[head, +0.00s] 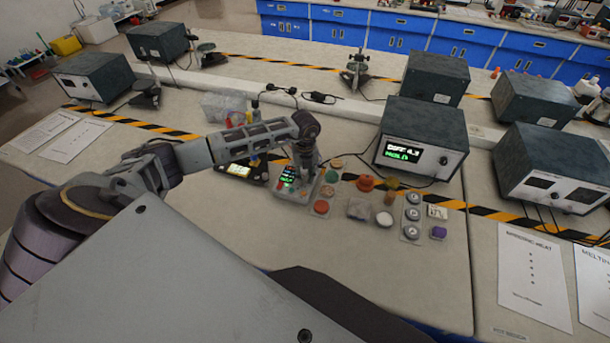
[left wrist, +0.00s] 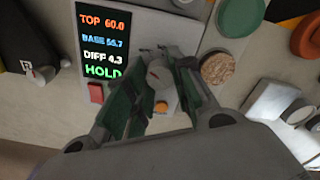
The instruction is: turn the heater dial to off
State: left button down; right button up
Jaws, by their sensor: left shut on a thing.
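The control box (head: 290,194) sits on the bench under my left gripper (head: 306,172) in the head view. In the left wrist view, the screen (left wrist: 102,45) of the control box reads TOP 60.0, BASE 55.7, DIFF 4.3 and HOLD. A round grey dial (left wrist: 158,73) with a pointer mark is between the fingertips of my left gripper (left wrist: 162,66), which is shut on it. A red button (left wrist: 96,93) and an orange button (left wrist: 161,107) are near it. In the head view the gripper hides the dial. My right gripper is not in view.
A dark display unit (head: 421,135) showing DIFF 4.3 and HOLD stands behind to the right. Coloured discs, such as a red one (head: 321,207), lie just right of the control box. Cables run behind.

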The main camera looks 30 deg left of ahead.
aim_at(305, 177)
pick_arm(q)
jog(key=n, duration=0.5)
jog(key=shift+r, duration=0.1)
jog(key=shift+n, duration=0.4)
jog(key=c, duration=1.2)
grip_release()
jog(key=shift+r, duration=0.1)
notch_tip(305, 177, up, 12)
jog(key=shift+f, duration=0.15)
jog(key=shift+f, duration=0.1)
